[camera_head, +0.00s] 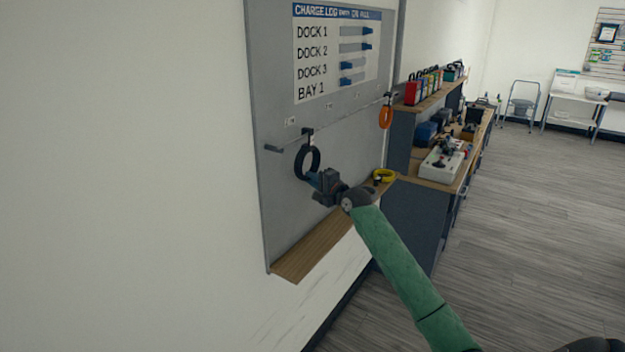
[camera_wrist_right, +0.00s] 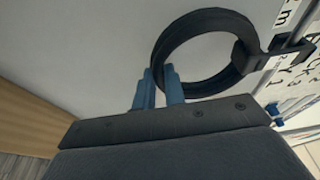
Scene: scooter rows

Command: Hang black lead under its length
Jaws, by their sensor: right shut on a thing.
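The black lead (camera_head: 307,162) is a coiled ring at the left part of the rail on the grey board. Its top is at a black hook (camera_head: 307,133) on the rail, below a small length label (camera_head: 290,121). My right gripper (camera_head: 313,178) is shut on the lower edge of the coil. In the right wrist view the blue fingers (camera_wrist_right: 160,87) close on the rim of the black lead (camera_wrist_right: 190,40), and the hook (camera_wrist_right: 275,55) meets its other side. I cannot tell whether the hook carries its weight. My left gripper is not in view.
An orange lead (camera_head: 386,117) hangs further right on the rail. A yellow lead (camera_head: 384,175) lies at the right end of the wooden ledge (camera_head: 325,245). A charge log (camera_head: 337,50) is above. A workbench with tools (camera_head: 440,165) stands to the right; floor beyond is open.

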